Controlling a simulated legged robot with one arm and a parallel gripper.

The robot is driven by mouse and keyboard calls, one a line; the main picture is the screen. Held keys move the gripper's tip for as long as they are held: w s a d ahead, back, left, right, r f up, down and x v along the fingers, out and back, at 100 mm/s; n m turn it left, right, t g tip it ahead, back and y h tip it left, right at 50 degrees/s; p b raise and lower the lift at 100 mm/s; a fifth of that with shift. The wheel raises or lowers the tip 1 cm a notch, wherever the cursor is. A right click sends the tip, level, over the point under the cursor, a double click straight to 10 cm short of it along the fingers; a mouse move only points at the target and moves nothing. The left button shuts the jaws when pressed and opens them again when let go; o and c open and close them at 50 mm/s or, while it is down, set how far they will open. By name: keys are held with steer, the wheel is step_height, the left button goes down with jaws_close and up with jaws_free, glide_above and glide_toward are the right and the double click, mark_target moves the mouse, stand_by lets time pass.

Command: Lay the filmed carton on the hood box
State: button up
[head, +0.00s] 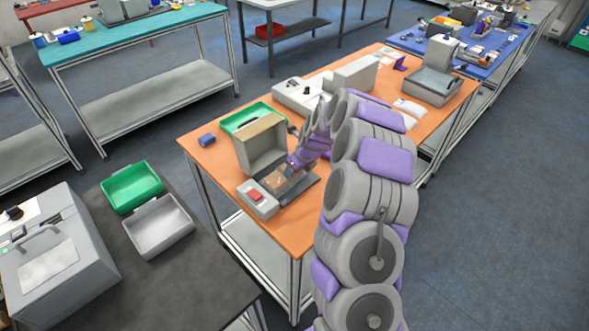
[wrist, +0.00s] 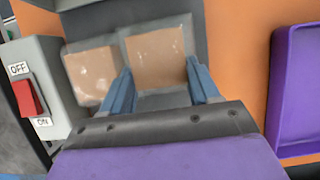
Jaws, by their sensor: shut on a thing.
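My gripper (wrist: 161,87) has its blue fingers on either side of a filmed tan carton (wrist: 156,58), which has shiny film flecks on top. A second tan carton with film (wrist: 92,74) sits close on its left. In the head view, a tan carton top (head: 274,180) shows beside my gripper (head: 293,165); the wrist hides the rest. A grey box-like hood (head: 262,146) with a tan top edge stands open just behind. Whether this is the hood box is not certain. The carton's underside is hidden, so its contact below cannot be told.
A grey switch box with a red rocker (wrist: 28,99) marked OFF and ON is left of the cartons. On the orange table (head: 200,160) are a green tray (head: 240,118), a blue block (head: 207,140) and a white device (head: 298,95). The table's front edge is close by.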

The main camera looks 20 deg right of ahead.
steer(key=o, duration=0.7)
steer(key=shift+d+f, duration=0.1)
steer(key=shift+d, duration=0.4)
steer(key=shift+o, duration=1.2)
steer(key=shift+d, duration=0.55)
steer(key=shift+a, duration=0.8)
steer(key=shift+a+r, duration=0.2)
steer(key=shift+r, duration=0.15)
steer(key=d+p+v, duration=0.1)
steer(key=p+v, duration=0.2)
steer(key=v, duration=0.8)
steer(key=s+a+r+n+g, duration=0.1)
steer(key=s+a+r+n, duration=0.5)
steer(key=s+a+n, duration=0.15)
steer(key=s+a+r+n+g, duration=0.1)
steer(key=s+a+r+n, duration=0.1)
steer(key=s+a+n, duration=0.3)
steer(key=s+a+r+n+g, duration=0.1)
steer(key=s+r+n, duration=0.1)
steer(key=s+n, duration=0.3)
steer(key=s+r+n+g, duration=0.1)
steer(key=s+n, duration=0.6)
steer(key=s, duration=0.5)
steer(key=s+a+r+n+g+h, duration=0.1)
steer(key=s+n+g, duration=0.1)
steer(key=s+n, duration=0.5)
steer(key=s, duration=0.6)
steer(key=shift+s+a+h, duration=0.2)
steer(key=shift+a+h, duration=0.1)
steer(key=shift+a, duration=0.05)
